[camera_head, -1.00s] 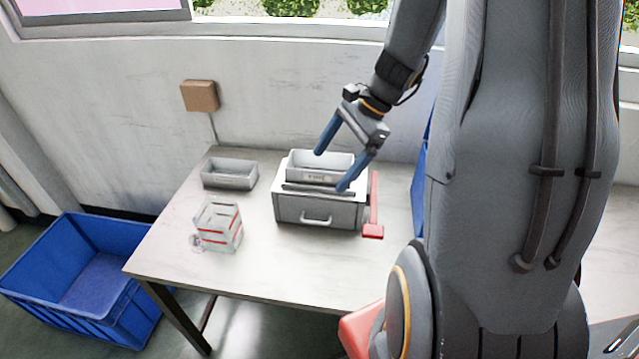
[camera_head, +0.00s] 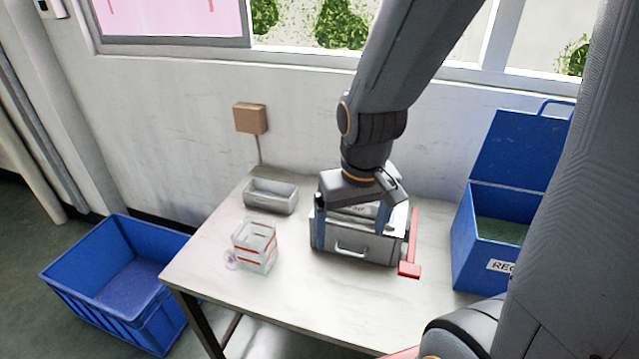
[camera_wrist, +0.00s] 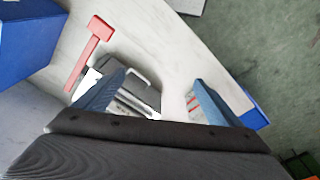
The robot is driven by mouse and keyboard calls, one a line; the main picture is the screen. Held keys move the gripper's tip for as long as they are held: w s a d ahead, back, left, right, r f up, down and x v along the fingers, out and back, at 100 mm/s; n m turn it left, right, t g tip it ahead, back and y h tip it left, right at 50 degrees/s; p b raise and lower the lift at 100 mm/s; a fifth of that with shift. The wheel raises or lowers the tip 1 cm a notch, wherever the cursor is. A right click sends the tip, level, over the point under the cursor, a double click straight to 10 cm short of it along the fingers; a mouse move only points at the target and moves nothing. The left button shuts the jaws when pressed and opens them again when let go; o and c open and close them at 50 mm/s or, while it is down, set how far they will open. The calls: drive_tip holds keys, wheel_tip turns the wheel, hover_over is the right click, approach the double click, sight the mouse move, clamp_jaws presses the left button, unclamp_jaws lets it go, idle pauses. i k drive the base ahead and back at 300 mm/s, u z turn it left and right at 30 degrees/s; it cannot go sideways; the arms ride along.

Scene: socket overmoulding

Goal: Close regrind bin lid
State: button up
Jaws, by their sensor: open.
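The blue regrind bin (camera_head: 464,240) stands at the right of the table in the head view, with a partly hidden white label. Its blue lid (camera_head: 520,150) is raised, tilted back against the wall side, with a handle loop on its top edge. Green material shows inside the bin. My gripper (camera_head: 352,226) is open over the grey drawer box (camera_head: 340,258), left of the bin and well apart from it. In the wrist view my two blue fingers (camera_wrist: 158,88) are spread with nothing seen held between them. My arm hides the bin's right side.
On the table (camera_head: 290,305) are a grey tray (camera_head: 270,198), a clear container with red bands (camera_head: 255,250) and a red T-shaped piece (camera_head: 410,269) beside the drawer box. A blue crate (camera_head: 110,320) stands on the floor at left. The table's front is clear.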

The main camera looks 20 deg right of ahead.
sight(521, 150)
drive_tip(key=z, duration=1.6)
